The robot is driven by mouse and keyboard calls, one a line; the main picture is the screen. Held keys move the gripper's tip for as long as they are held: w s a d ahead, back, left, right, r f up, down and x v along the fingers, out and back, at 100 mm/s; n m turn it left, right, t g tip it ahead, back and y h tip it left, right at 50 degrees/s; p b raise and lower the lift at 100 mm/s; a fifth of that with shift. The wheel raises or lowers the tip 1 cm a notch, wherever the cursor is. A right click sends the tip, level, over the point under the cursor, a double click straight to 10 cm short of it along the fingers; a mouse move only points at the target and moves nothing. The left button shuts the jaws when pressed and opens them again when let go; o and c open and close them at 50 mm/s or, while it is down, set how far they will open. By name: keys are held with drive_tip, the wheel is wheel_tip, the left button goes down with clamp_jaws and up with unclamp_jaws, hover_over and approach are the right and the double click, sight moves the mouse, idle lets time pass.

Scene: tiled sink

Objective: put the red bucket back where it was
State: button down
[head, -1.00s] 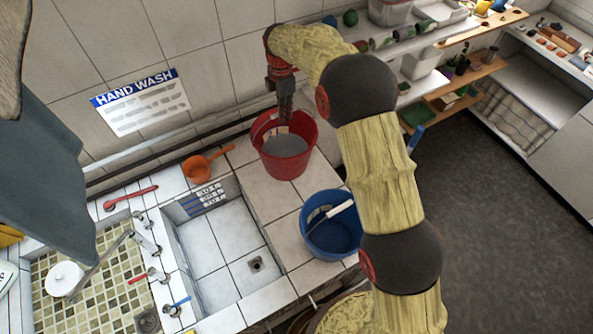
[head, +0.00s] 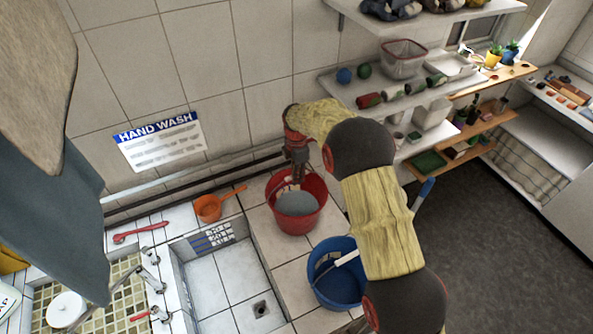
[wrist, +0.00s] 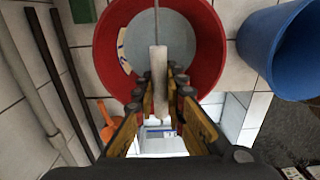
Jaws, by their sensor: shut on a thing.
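The red bucket (head: 296,226) is upright at the tiled counter's back, near the wall, with a grey inside. I cannot tell whether its base touches the tiles. My gripper (head: 298,176) is above its back rim, pointing down. In the wrist view, my gripper (wrist: 158,88) is shut on the pale grip of the bucket's handle (wrist: 158,70), with a thin wire running up from it. The red bucket (wrist: 212,45) lies beyond the fingers there, its mouth facing the camera.
A blue bucket (head: 338,292) with a white-gripped handle stands close in front and right. An orange scoop (head: 208,209) lies to the left. The sink basin (head: 228,285) is front left. Shelves (head: 400,85) with containers hang at the right.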

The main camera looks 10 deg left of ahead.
drive_tip(key=shift+w+a+f, duration=0.1)
drive_tip(key=shift+w+f, duration=0.15)
drive_tip(key=shift+f, duration=0.15)
drive_tip(key=c, duration=2.2)
unclamp_jaws()
drive_tip(key=shift+s+f, duration=0.2)
drive_tip(key=shift+f, duration=0.2)
drive_tip(key=shift+c, duration=0.2)
drive_tip(key=shift+o, duration=1.2)
drive_tip(key=shift+s+r, duration=0.1)
drive_tip(key=shift+o, duration=0.8)
wheel_tip(320, 180, up, 12)
drive_tip(key=shift+r+b, duration=0.1)
drive_tip(key=shift+b, duration=1)
